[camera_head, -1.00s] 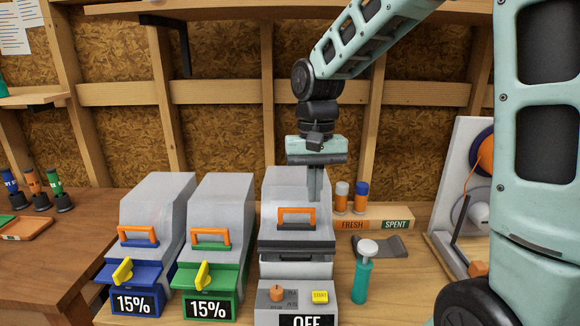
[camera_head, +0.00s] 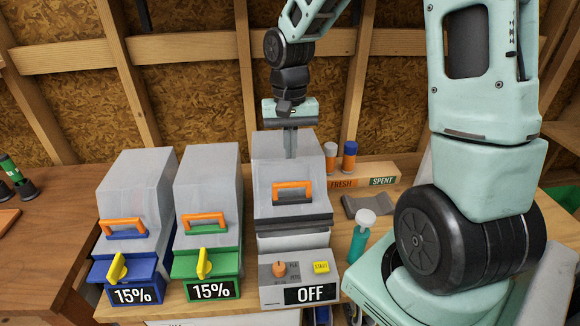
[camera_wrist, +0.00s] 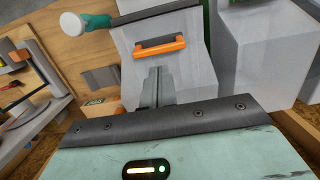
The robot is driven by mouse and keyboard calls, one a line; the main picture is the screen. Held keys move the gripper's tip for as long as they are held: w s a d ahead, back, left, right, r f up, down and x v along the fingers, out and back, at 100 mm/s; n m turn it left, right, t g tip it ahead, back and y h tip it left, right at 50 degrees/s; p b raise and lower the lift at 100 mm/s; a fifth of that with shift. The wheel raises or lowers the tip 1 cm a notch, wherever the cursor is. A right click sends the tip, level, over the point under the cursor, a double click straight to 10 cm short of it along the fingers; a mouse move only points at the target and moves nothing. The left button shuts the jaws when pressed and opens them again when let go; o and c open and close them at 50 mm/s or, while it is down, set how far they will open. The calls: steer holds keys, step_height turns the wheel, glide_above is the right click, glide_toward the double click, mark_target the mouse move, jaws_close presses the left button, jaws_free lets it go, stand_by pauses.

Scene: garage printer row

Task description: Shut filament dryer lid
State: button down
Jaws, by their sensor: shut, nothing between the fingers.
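The grey filament dryer (camera_head: 293,242) stands rightmost of three, with an OFF display and a knob and yellow button on its front. Its pale grey lid (camera_head: 265,180) has an orange handle (camera_head: 292,191) and a dark front rim, with a pale band below. I cannot tell whether the lid is fully seated. My gripper (camera_head: 290,155) is shut and empty, fingers pointing down at the lid's upper back part, behind the handle. In the wrist view the fingertips (camera_wrist: 154,72) overlap the lid (camera_wrist: 190,75) below the handle (camera_wrist: 160,47); contact is unclear.
A blue dryer (camera_head: 138,200) and a green dryer (camera_head: 207,200) stand close on the left, both reading 15%. On the right are a teal bottle (camera_head: 357,243) with a white top, a grey cloth-like piece (camera_head: 368,206) and a FRESH/SPENT rack (camera_head: 375,177). A stud wall stands behind.

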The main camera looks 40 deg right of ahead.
mark_target(291, 183)
steer(key=f, duration=0.4)
steer(key=f+p, duration=0.1)
steer(key=f, duration=0.1)
steer(key=shift+s+a+f, duration=0.2)
steer(key=shift+s+f, duration=0.05)
steer(key=shift+s, duration=0.1)
